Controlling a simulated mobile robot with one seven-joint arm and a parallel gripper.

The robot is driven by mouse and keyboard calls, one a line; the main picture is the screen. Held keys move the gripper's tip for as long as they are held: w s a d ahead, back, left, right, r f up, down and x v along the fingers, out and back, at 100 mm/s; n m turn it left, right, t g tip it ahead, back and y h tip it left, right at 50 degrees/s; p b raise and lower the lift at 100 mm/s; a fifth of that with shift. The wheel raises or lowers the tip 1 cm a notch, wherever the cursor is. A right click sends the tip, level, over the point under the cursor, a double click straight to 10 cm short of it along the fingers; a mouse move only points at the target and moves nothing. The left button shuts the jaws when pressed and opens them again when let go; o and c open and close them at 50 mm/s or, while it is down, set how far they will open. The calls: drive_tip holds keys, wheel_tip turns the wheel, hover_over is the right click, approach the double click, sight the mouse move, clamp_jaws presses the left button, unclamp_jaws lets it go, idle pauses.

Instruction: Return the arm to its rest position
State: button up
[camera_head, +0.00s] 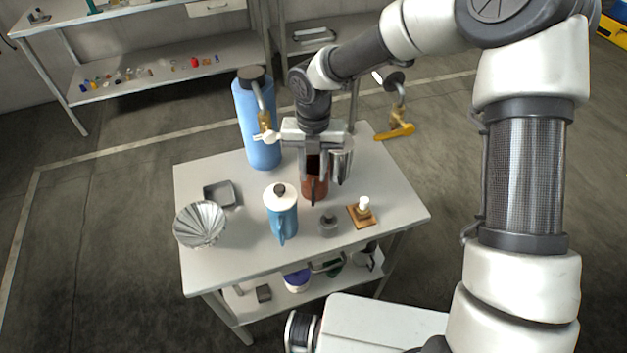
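My arm reaches from the right over the small grey table (400,205), with my gripper (316,178) pointing down above its middle. The fingers look apart, in front of or around the upper part of a reddish-brown vessel (320,188) with a dark handle. I cannot tell whether they touch it. A shiny metal cylinder (342,165) shows just right of the fingers, and I cannot tell whether it stands apart from the gripper.
Close by stand a tall blue cylinder (259,125) with a tap, a blue white-topped jug (283,215), a small grey weight-like piece (328,225) and a white-topped item on a brown base (362,210). A fluted metal bowl (200,224) and a grey tray (221,194) lie left.

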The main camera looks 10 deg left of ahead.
drive_tip(key=shift+r, duration=0.35)
drive_tip(key=s+d+r+m+t+h, duration=0.2)
drive_tip(key=s+d+r+m+t, duration=0.15)
drive_tip(key=d+r+m, duration=1.3)
drive_tip(key=s+d+r+m+t+y, duration=0.1)
drive_tip(key=s+d+r+m, duration=0.3)
drive_tip(key=s+m, duration=0.3)
drive_tip(key=s+d+r+m+t+y, duration=0.1)
drive_tip(key=s+d+r+m, duration=0.4)
drive_tip(key=m, duration=0.9)
drive_tip(key=s, duration=0.2)
drive_tip(key=shift+s+d+r, duration=0.25)
drive_tip(key=shift+s+r, duration=0.05)
drive_tip(key=shift+s, duration=0.1)
